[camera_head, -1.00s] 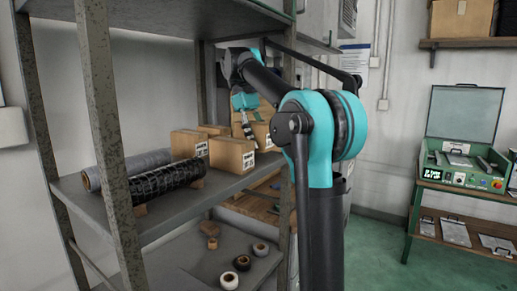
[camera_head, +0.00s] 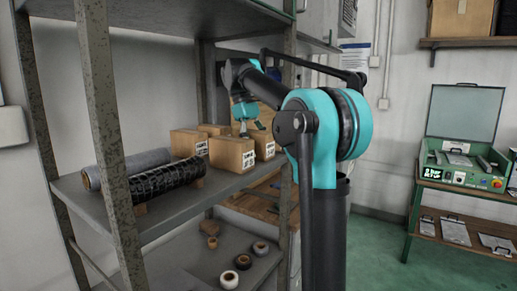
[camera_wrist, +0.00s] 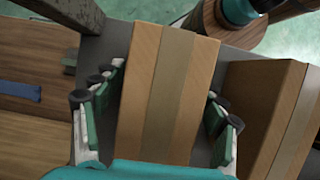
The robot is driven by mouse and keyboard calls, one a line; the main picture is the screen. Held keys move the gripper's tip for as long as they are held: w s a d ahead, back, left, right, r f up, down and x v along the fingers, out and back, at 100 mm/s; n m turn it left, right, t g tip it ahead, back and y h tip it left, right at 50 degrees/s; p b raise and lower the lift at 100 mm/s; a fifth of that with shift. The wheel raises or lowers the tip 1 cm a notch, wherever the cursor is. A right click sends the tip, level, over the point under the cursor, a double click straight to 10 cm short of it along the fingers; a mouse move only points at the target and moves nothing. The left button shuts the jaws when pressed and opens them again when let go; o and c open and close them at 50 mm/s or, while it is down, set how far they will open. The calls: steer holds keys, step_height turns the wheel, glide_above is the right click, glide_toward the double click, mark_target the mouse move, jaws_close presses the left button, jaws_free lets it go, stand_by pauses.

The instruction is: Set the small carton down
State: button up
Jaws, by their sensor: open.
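The small carton (camera_wrist: 165,85), brown with a lighter tape strip along its top, is between my gripper's two spread fingers in the wrist view. Gaps show on both sides of it. In the head view this carton (camera_head: 264,143) appears to stand upright on the shelf (camera_head: 222,186), behind and to the right of another carton (camera_head: 232,153). My gripper (camera_head: 250,129) is open just above and around its top. Its underside is hidden in both views.
The neighbouring carton also shows close on the right in the wrist view (camera_wrist: 260,95). Further cartons (camera_head: 190,142) stand at the left. A black-wrapped roll (camera_head: 167,179) and a grey roll (camera_head: 130,163) lie nearer. A shelf post (camera_head: 284,190) stands close at the right.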

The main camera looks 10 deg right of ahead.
mark_target(254, 131)
steer(key=shift+v, duration=3.85)
